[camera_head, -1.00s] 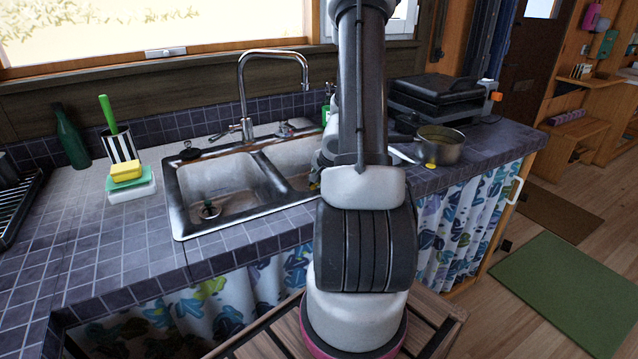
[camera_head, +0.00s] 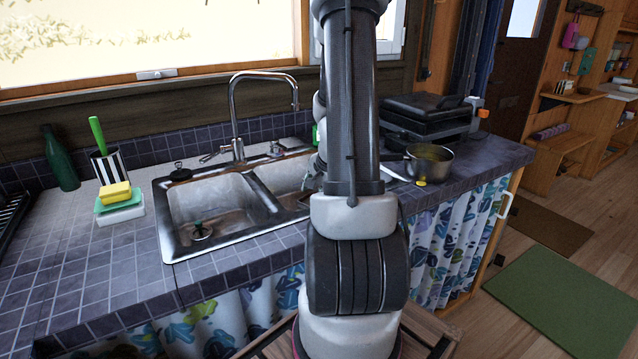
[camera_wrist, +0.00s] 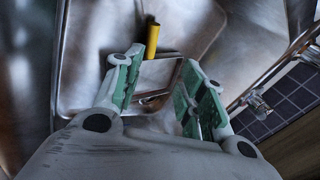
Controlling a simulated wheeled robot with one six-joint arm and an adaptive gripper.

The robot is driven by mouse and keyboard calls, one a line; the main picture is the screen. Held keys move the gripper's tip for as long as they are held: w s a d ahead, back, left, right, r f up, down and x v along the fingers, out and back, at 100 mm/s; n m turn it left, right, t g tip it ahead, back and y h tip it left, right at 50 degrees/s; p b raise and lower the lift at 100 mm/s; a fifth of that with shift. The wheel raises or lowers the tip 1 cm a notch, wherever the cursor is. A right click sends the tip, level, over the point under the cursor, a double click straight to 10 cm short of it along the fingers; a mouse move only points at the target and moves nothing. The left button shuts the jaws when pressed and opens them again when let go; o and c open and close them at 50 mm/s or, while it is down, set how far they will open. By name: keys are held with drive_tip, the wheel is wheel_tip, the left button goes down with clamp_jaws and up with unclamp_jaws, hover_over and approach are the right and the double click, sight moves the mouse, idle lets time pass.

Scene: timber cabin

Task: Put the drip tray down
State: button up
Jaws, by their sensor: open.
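In the wrist view my gripper (camera_wrist: 162,58) is open, with green pads on its two fingers, low over a steel sink basin. A small rectangular metal piece with a thin rim, seemingly the drip tray (camera_wrist: 158,75), shows between and just beyond the fingers. I cannot tell whether either finger touches it. A yellow cylinder-like piece (camera_wrist: 152,40) stands at its far edge; whether the two are joined is unclear.
The faucet (camera_head: 237,115) rises behind the sink. A sponge stack (camera_head: 118,200), striped cup (camera_head: 108,165) and green bottle (camera_head: 60,158) stand on the left counter. A black grill (camera_head: 425,115) and a pot (camera_head: 430,160) stand on the right. The tiled counter left of the sink has free room.

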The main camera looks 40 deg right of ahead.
drive_tip(key=s+a+r+n+y, duration=0.4)
drive_tip(key=a+r+n, duration=0.6)
drive_tip(key=a+r, duration=0.7)
drive_tip(key=s+a+r+n+h, duration=0.1)
drive_tip(key=s+a+r+n, duration=0.1)
drive_tip(key=s+n, duration=0.2)
drive_tip(key=s+a+r+n+g+h, duration=0.1)
drive_tip(key=s+r+n, duration=0.2)
drive_tip(key=s, duration=0.5)
drive_tip(key=shift+s+a+r+n+g, duration=0.2)
drive_tip(key=shift+s+a+n+g, duration=0.15)
drive_tip(key=shift+n, duration=0.25)
